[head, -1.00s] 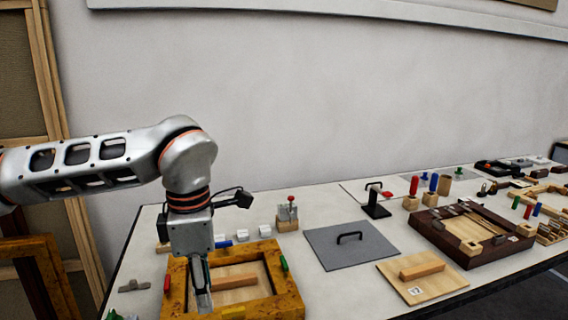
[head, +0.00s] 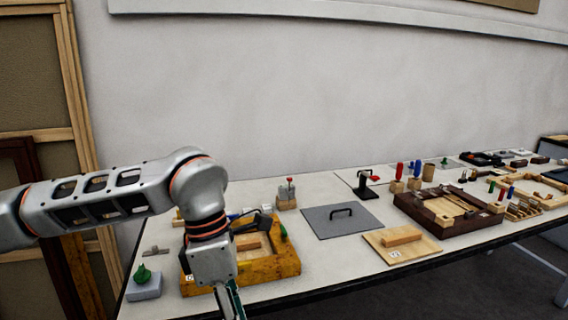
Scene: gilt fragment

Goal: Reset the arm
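My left arm comes in from the left, bent at the elbow, with its wrist hanging down over the front of a yellow-brown wooden frame (head: 276,268). My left gripper (head: 233,307) points down at the bottom edge of the picture, in front of the frame. Its fingertips are cut off, so I cannot tell whether it is open or shut. The arm hides the front left part of the frame. A light wood block (head: 247,243) shows inside the frame. My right gripper is not in view.
A grey panel with a black handle (head: 325,226) and a light board with a wooden bar (head: 418,249) lie right of the frame. A dark wooden tray (head: 432,216) is farther right. A grey block with a green piece (head: 146,291) sits at the left table edge. The wall is behind.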

